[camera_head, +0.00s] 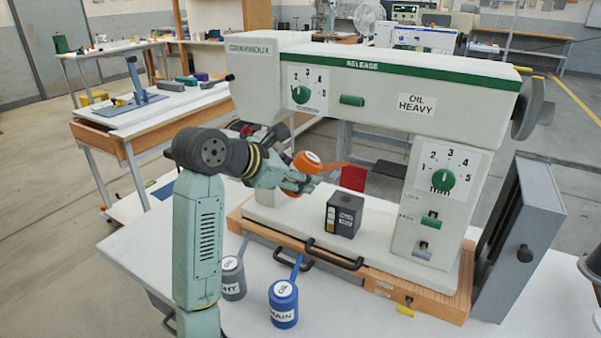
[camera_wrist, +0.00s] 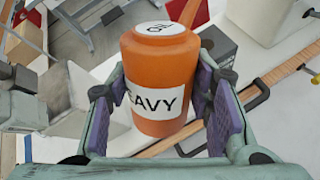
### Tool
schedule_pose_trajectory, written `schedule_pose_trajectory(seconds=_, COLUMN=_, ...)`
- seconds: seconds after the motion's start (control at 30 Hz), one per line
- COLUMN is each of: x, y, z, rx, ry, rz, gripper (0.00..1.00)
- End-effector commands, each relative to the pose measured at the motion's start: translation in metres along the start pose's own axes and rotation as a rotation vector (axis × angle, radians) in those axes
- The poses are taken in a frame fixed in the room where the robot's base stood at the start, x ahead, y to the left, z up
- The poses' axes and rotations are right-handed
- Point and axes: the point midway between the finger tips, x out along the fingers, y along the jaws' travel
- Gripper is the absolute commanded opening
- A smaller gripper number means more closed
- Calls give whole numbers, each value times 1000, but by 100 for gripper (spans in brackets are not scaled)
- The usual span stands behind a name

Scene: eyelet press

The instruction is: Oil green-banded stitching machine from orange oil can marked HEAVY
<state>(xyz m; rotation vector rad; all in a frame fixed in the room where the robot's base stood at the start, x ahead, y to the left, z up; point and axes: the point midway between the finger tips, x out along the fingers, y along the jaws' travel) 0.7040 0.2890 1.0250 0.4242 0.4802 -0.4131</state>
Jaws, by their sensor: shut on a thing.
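The green-banded stitching machine (camera_head: 440,90) stands on a wooden base on the white table, with a label reading OIL HEAVY, dials and green knobs. My gripper (camera_head: 296,184) is in front of the machine's left part, above its bed. It is shut on the orange oil can (camera_head: 306,162); in the wrist view the can (camera_wrist: 160,70) sits between the purple finger pads, its label partly hidden and reading "EAVY". The can's orange spout points right in the head view, toward the space under the machine's arm. Whether the spout touches anything cannot be told.
A grey oil can (camera_head: 232,278) and a blue oil can (camera_head: 284,303) stand on the table in front of the machine. A dark block (camera_head: 344,214) sits on the machine's bed. A black handle (camera_head: 335,257) juts from the base front. A grey panel (camera_head: 520,240) stands at right.

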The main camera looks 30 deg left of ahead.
Motion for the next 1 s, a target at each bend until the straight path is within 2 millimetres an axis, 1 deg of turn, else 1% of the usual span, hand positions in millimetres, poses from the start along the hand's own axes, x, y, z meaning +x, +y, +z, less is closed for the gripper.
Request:
schedule_pose_trajectory(seconds=0.03, x=3, y=-2, z=-5, rx=11, ry=14, rz=3, gripper=27)
schedule_pose_trajectory(seconds=0.2, x=10, y=-6, z=-17, rx=47, ry=68, rz=7, gripper=27)
schedule_pose_trajectory(seconds=0.5, x=20, y=-12, z=-34, rx=99, ry=144, rz=12, gripper=27)
schedule_pose_trajectory(seconds=0.7, x=24, y=-14, z=-40, rx=111, ry=164, rz=12, gripper=27)
schedule_pose_trajectory(seconds=1.0, x=24, y=-14, z=-40, rx=114, ry=168, rz=13, gripper=27)
